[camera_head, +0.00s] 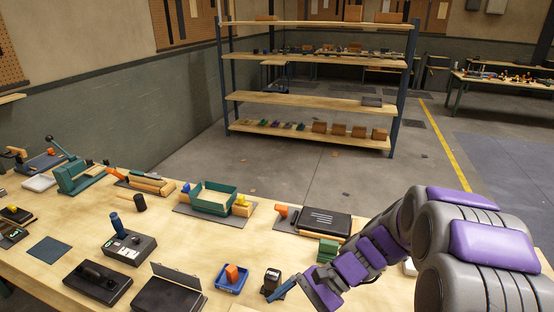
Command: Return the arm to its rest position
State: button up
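My grey and purple arm (364,252) reaches in from the right and bends down over the front of the wooden workbench (200,249). My gripper (306,291) is at the arm's lower left end, low near the bench's front edge. A slim blue piece (282,288) shows at its tip; I cannot tell whether it is a finger or a separate thing. The gap between the fingers is not visible. A small dark block-like item (271,279) stands just left of the tip. I cannot tell whether they touch.
A blue tray with an orange piece (232,278), an open dark case (168,294) and a device with a blue handle (129,246) lie left of my gripper. Behind are a green bin (213,199) and a black case (321,222). A shelf rack (307,103) stands beyond.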

jog(key=s+r+n+h, duration=0.2)
jog(key=s+n+h, duration=0.25)
jog(key=s, duration=0.65)
jog(key=s+d+r+n+t+h, duration=0.1)
jog(key=s+d+n+h, duration=0.3)
jog(key=s+d, duration=0.5)
jog(key=shift+r+t+h+b, duration=0.15)
jog(key=shift+t+h+b, duration=0.25)
jog(key=shift+t+h, duration=0.45)
jog(key=shift+d, duration=0.55)
jog(key=shift+a, duration=0.1)
jog(key=shift+a, duration=0.35)
